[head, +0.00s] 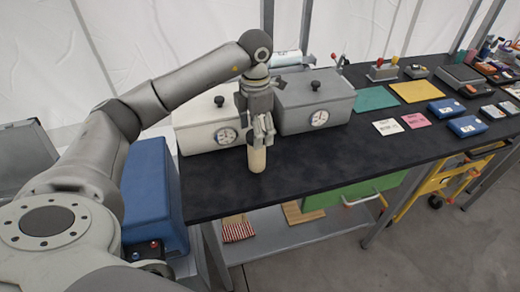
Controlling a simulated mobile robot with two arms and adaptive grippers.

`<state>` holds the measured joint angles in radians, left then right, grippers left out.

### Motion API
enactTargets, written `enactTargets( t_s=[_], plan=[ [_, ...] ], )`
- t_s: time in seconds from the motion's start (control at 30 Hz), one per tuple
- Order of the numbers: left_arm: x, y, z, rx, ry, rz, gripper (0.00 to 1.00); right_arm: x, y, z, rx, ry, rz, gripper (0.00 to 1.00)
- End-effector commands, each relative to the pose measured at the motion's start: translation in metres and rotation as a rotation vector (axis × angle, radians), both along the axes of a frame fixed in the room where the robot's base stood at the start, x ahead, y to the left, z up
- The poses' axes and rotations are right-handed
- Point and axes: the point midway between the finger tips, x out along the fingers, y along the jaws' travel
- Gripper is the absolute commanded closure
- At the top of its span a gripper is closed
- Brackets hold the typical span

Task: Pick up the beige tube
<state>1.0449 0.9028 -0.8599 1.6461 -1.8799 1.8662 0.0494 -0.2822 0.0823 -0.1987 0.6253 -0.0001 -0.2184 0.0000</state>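The beige tube (257,160) is upright at the near edge of the dark table, in front of two boxes with dials. My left gripper (262,134) points down right over it, with its fingers at the tube's upper end. The fingers hide the top of the tube. I cannot tell whether they are closed on it, or whether the tube's foot touches the table. My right gripper is not in view.
A white box (203,138) and a grey box (318,110) with dials and black knobs stand just behind the gripper. Green (376,98) and yellow (416,91) mats, cards and blue boxes lie to the right. The tabletop (330,157) right of the tube is clear.

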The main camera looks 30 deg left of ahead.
Motion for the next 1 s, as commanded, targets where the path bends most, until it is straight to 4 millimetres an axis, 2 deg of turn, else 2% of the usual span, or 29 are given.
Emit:
enactTargets(
  t_s=[0.1, 0.3, 0.37, 0.5, 0.6, 0.83, 1.0],
  plan=[
    [0.000, 0.000, -0.012, 0.000, 0.001, 0.001, 0.32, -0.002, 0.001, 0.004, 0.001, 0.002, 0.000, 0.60],
    [0.002, -0.002, -0.028, -0.003, 0.003, -0.001, 0.32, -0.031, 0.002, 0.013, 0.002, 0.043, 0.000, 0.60],
    [0.003, -0.002, -0.037, -0.002, 0.004, 0.000, 0.32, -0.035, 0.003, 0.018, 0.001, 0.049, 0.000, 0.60],
    [0.005, -0.003, -0.058, -0.002, 0.002, 0.000, 0.32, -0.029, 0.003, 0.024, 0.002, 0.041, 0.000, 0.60],
    [0.005, -0.003, -0.066, -0.003, -0.001, -0.001, 0.32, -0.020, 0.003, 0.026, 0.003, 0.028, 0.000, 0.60],
    [0.006, -0.003, -0.068, -0.002, -0.002, -0.001, 0.32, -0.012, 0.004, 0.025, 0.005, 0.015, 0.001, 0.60],
    [0.006, -0.003, -0.068, -0.002, -0.002, -0.001, 0.53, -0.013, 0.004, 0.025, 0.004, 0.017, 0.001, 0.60]
  ],
)
